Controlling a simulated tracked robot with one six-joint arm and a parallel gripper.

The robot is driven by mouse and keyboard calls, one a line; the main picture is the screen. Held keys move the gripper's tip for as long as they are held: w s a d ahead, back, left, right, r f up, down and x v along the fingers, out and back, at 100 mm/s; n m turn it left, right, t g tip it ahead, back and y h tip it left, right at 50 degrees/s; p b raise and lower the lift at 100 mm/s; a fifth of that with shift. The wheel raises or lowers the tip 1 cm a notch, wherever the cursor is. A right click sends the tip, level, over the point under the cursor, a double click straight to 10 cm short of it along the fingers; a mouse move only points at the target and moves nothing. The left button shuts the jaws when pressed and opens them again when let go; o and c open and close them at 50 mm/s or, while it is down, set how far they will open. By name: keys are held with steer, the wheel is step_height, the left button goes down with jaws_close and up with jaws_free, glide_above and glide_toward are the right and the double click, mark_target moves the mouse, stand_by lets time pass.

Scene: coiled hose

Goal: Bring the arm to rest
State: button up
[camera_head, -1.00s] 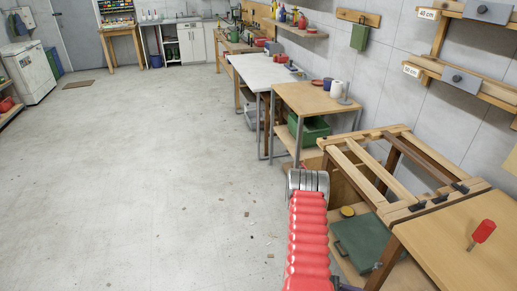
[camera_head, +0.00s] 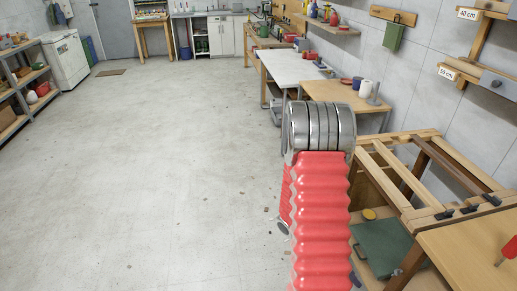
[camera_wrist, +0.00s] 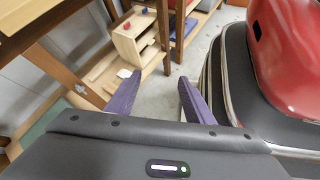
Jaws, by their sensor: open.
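My gripper (camera_wrist: 160,76) shows in the wrist view with two purple fingers spread apart and nothing between them. The bare grey floor shows beyond the fingertips. In the head view, my red ribbed arm with its metal rings (camera_head: 319,128) stands up right of centre, and the gripper itself cannot be made out there. In the wrist view, a red and black body, likely my own, is close to the right of the fingers. No coiled hose can be made out.
A wooden frame bench (camera_head: 392,172) stands to the right of my arm, with a green box (camera_head: 380,245) below. A wooden box shelf (camera_wrist: 135,40) is beyond the left finger. Shelving (camera_head: 22,85) lines the left wall. The floor (camera_head: 150,170) at centre left is clear.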

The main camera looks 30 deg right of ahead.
steer(key=w+a+r+m+t+y, duration=0.1)
steer(key=w+a+r+m+t, duration=0.1)
steer(key=w+a+r+t, duration=0.5)
steer(key=w+a+r+n+t+y, duration=0.1)
steer(key=w+a+r+t, duration=0.2)
steer(key=a+r, duration=0.8)
steer(key=w+a+r+n+t, duration=0.1)
steer(key=w+a+r+t, duration=0.3)
steer(key=a+r, duration=0.7)
steer(key=shift+a+r+t+y, duration=0.15)
steer(key=shift+r+t+y, duration=0.25)
steer(key=shift+r+t, duration=0.6)
steer(key=shift+f, duration=0.3)
steer(key=shift+c, duration=0.2)
